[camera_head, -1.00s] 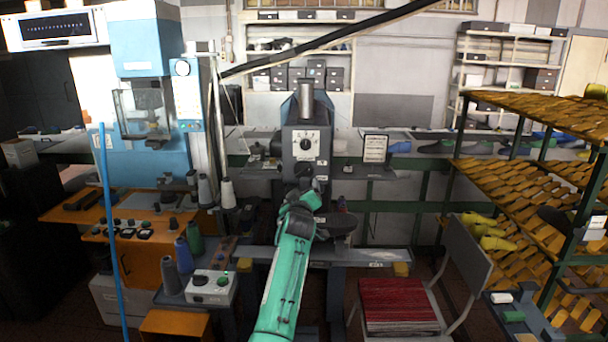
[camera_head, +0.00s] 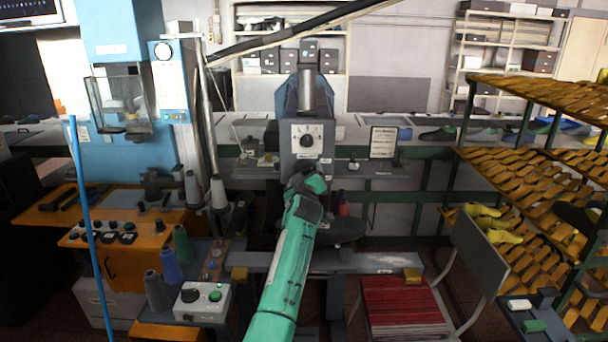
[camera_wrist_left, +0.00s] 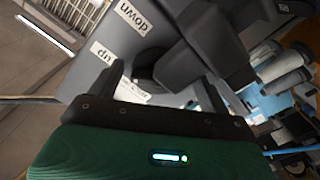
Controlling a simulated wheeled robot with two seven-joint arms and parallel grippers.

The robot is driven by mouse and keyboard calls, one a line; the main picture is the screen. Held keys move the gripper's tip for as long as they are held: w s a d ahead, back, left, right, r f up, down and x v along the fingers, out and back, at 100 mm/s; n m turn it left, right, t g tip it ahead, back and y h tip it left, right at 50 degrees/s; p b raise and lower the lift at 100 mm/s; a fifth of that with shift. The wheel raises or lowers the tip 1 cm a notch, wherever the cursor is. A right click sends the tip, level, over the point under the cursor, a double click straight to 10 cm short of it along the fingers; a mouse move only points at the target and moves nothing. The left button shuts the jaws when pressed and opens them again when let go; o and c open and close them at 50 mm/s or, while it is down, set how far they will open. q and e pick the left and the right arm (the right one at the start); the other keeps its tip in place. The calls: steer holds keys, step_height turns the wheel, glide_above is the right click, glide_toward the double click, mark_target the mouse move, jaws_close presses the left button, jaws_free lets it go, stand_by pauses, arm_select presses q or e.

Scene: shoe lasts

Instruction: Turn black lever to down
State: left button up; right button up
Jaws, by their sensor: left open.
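The grey machine (camera_head: 306,105) stands in the middle of the head view, with a black pointer knob (camera_head: 307,141) on its white dial plate. My left gripper (camera_head: 308,184) is in front of the machine's column, below that dial. In the left wrist view my left gripper (camera_wrist_left: 167,80) is open, its two dark fingers apart and facing a grey panel. A dark rounded lever part (camera_wrist_left: 150,65) shows between and beyond the fingers; contact cannot be told. My right gripper is not in view.
A control box (camera_head: 202,302) and several thread spools (camera_head: 171,264) stand left of my arm. A red-seated chair (camera_head: 402,300) and a rack of yellow lasts (camera_head: 520,160) are at the right. A dark diagonal bar (camera_head: 290,38) crosses above.

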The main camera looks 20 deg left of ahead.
arm_select(q)
steer(key=shift+s+d+r, duration=0.1)
steer(key=shift+s+r, duration=0.05)
steer(key=shift+s, duration=0.05)
steer(key=c, duration=1)
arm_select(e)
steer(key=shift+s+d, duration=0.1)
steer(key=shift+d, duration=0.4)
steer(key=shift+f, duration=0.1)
